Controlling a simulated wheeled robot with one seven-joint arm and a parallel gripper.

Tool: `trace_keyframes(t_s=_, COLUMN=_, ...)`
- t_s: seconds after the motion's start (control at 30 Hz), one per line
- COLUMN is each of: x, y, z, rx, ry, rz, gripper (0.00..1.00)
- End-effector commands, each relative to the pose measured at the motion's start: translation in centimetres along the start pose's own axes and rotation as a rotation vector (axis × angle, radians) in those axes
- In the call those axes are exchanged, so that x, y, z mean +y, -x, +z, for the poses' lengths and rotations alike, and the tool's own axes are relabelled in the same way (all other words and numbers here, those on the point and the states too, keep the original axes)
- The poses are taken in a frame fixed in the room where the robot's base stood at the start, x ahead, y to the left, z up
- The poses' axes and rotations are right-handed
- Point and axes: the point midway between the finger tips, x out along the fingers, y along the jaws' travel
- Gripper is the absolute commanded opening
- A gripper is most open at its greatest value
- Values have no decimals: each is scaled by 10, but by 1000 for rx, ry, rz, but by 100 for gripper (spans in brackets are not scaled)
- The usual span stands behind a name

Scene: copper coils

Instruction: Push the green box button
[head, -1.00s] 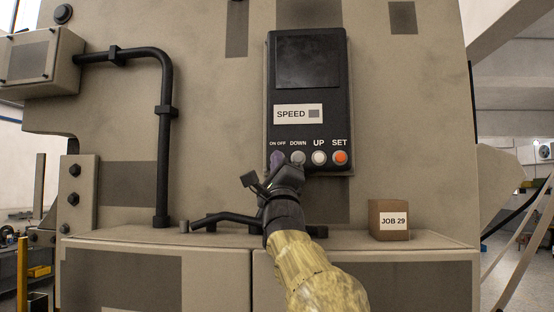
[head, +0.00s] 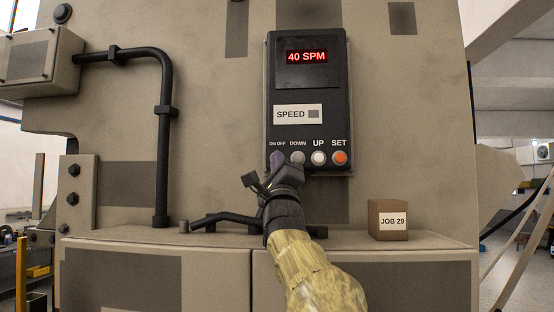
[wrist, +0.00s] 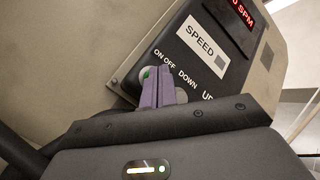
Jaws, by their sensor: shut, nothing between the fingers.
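A dark control box (head: 338,100) is fixed to the machine's front, with a row of round buttons below a "SPEED" label. In the wrist view, a button with a green part (wrist: 147,73) shows under "ON OFF", right beside my fingertips. The display (head: 307,57) is lit red and reads "40 SPM".
The grey DOWN button (head: 298,158), white UP button (head: 319,158) and orange SET button (head: 340,158) sit just right of my fingers. A brown "JOB 29" block (head: 388,220) stands on the ledge. A black pipe (head: 165,150) runs down at the left.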

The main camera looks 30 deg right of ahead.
Motion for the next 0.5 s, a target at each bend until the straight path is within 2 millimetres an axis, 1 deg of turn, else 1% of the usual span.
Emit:
trace_keyframes(t_s=0.33, x=-5, y=12, z=7, rx=-2, ry=-3, rz=1, gripper=0)
trace_keyframes(t_s=0.5, x=-8, y=13, z=9, rx=-1, ry=-1, rz=0, gripper=0)
